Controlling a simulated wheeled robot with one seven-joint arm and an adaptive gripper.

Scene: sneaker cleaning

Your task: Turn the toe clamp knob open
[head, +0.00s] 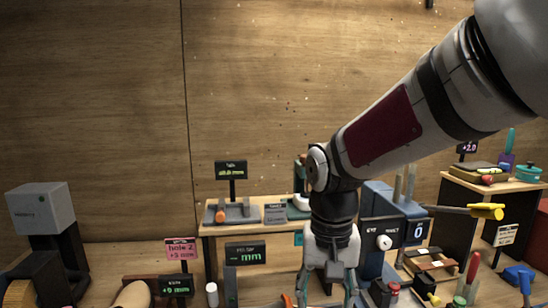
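My gripper (328,292) points down at the bottom centre of the head view, in front of the low bench. Its two finger linkages are spread at the top, but the fingertips are cut off by the lower picture edge. I cannot tell whether they are open or hold anything. No toe clamp can be made out with certainty. A round white knob (384,242) sits on a dark panel of the blue machine (376,200), to the right of my gripper and apart from it. A small orange piece (287,300) shows at the bottom edge, left of my gripper.
The low bench (215,231) carries a grey holder (240,212) and small signs. A yellow-tipped rod (486,211) sticks out at the right. A grey machine (40,210) stands at far left, near a beige shoe form (133,295). Bottles and tools crowd the lower right.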

